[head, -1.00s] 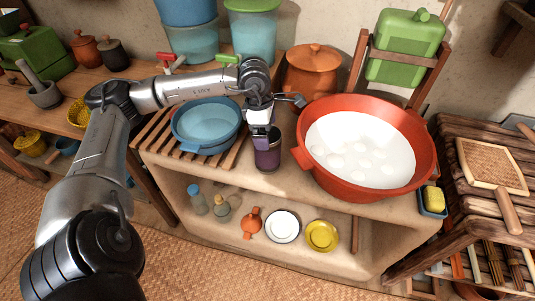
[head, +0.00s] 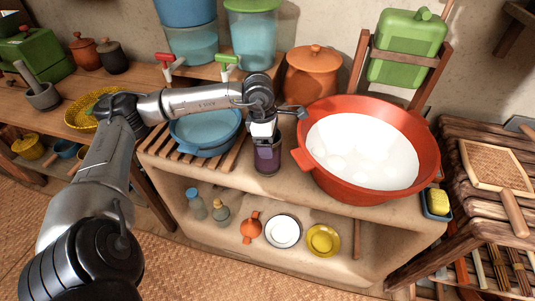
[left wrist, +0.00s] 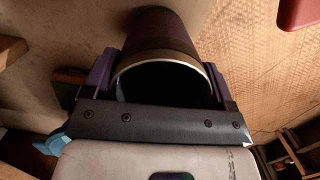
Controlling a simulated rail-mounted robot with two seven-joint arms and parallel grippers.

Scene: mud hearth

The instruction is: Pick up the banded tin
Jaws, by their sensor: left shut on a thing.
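The banded tin (head: 267,163) is a dark purple-brown cylinder with a lighter band. It stands upright on the clay counter, between the slatted rack and the big red basin. My left gripper (head: 266,147) comes down on it from above, with its fingers at the tin's sides. In the left wrist view the tin (left wrist: 165,38) shows its pale rim and dark opening, and my left gripper's purple fingers (left wrist: 165,78) are shut on it at both sides. I cannot tell whether the tin's base touches the counter. My right gripper is not in view.
The red basin (head: 330,180) of white liquid stands close to the right of the tin. A blue bowl (head: 205,130) on the slatted rack (head: 165,142) is close to the left. An orange lidded pot (head: 310,75) stands behind. Bottles and dishes sit on the shelf below.

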